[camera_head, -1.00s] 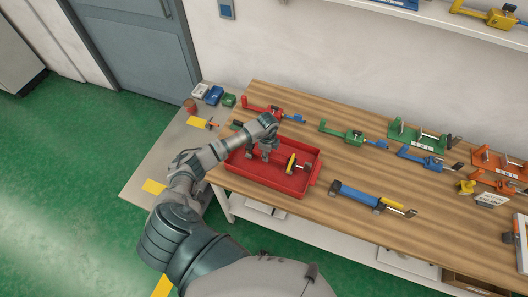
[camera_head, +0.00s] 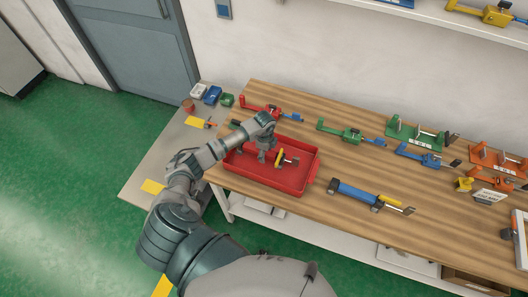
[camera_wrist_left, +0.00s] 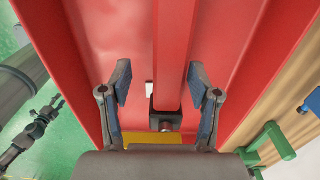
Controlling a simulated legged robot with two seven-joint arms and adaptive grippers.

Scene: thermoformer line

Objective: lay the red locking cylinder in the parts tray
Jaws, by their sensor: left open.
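The red parts tray (camera_head: 313,178) lies on the near left of the wooden bench; its red floor fills much of the left wrist view (camera_wrist_left: 115,25). The red locking cylinder (camera_wrist_left: 172,60) shows there as a long red bar with a dark end block, between my fingers. In the head view its yellow part (camera_head: 280,157) and grey rod show inside the tray; my gripper hides the rest. My left gripper (camera_head: 263,156) is low over the tray, its fingers (camera_wrist_left: 158,82) apart on either side of the bar. My right gripper seems to show small and dark (camera_wrist_left: 35,130); its jaw state is unclear.
A red clamp-like device (camera_head: 262,107) lies behind the tray. A green one (camera_head: 345,134) and a blue cylinder (camera_head: 357,193) lie to the right. Several more devices fill the bench's right side. Bare wood lies between the tray and the blue cylinder.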

